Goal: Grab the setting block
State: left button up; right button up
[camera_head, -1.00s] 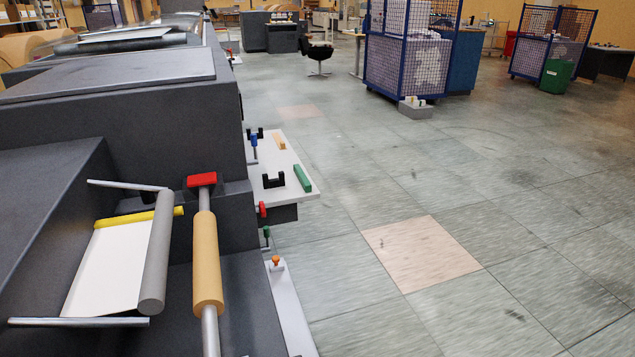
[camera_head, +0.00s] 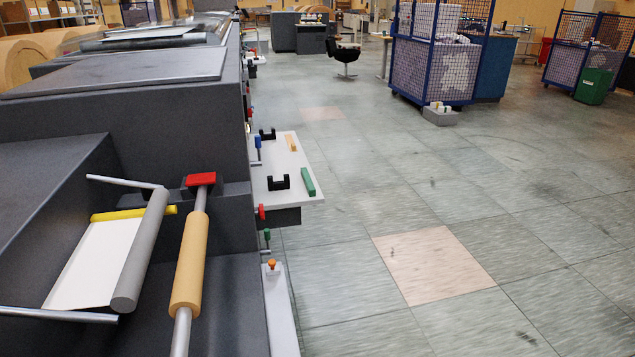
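A white side shelf (camera_head: 275,183) juts from the right side of the dark grey machine. On it lie a green block (camera_head: 308,182), a small tan block (camera_head: 291,143), and two black U-shaped holders, one nearer (camera_head: 279,182) and one farther (camera_head: 268,135). A blue-handled piece (camera_head: 258,148) stands at the shelf's left edge. I cannot tell which of these is the setting block. Neither of my grippers is in view.
The dark machine (camera_head: 120,125) fills the left side, with a tan roller (camera_head: 191,265) and grey roller (camera_head: 143,250) in front. Open tiled floor (camera_head: 420,190) lies right of the shelf. Blue mesh cages (camera_head: 437,60) and a black chair (camera_head: 345,56) stand farther back.

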aim_at(308, 185)
jog(key=i+l+u, duration=0.2)
jog(key=l, duration=0.2)
jog(key=i+l+u, duration=0.2)
jog(key=l, duration=0.25)
jog(key=l+u, duration=0.25)
jog(key=l, duration=0.2)
jog(key=i+l+u, duration=0.2)
jog(key=l, duration=0.3)
jog(key=k, duration=0.1)
